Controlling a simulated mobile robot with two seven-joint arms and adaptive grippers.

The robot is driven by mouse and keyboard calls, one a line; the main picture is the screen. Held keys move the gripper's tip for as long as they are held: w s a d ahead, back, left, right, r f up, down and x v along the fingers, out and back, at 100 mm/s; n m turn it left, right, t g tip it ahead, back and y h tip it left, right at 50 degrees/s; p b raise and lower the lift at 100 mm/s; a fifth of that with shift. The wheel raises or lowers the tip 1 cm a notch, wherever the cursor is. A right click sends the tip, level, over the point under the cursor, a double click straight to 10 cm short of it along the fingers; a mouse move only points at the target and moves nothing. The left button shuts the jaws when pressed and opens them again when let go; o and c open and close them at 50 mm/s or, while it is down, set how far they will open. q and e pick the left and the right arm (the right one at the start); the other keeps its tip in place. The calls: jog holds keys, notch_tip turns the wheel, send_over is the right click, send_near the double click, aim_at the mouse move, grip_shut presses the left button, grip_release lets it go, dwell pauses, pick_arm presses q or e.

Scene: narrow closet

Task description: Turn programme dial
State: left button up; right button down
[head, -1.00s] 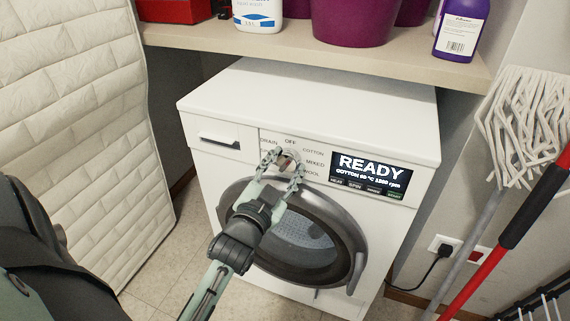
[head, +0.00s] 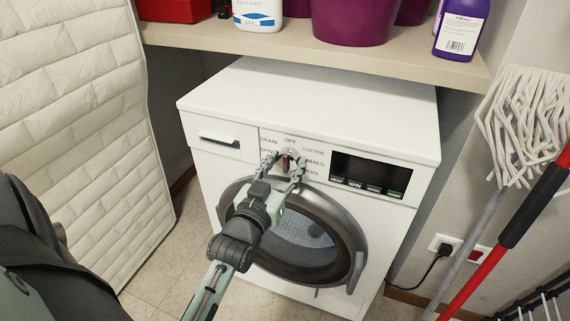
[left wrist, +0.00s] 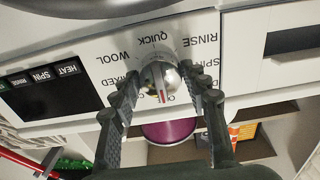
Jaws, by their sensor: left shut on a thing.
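The programme dial (head: 292,154) is a round silvery knob on the white washing machine's (head: 330,105) front panel. It also shows in the left wrist view (left wrist: 158,76), upside down, with a red mark pointing toward the OFF side of the ring of labels. My left gripper (head: 285,163) reaches up from below, its two fingers on either side of the dial, shut on it. The display (head: 368,170) right of the dial is black. My right gripper is not in view.
A shelf (head: 400,62) with purple tubs (head: 352,20) and bottles overhangs the machine. The round door (head: 300,235) lies below the dial. A quilted white mattress (head: 85,120) stands at left. A mop (head: 520,125) and a red-handled tool (head: 500,255) lean at right.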

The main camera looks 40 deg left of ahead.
aim_at(285, 156)
pick_arm(q)
jog(key=shift+r, duration=0.1)
jog(key=o, duration=1.2)
notch_tip(285, 156, up, 10)
jog(key=shift+f, duration=0.1)
notch_tip(285, 156, down, 10)
dwell(0.5)
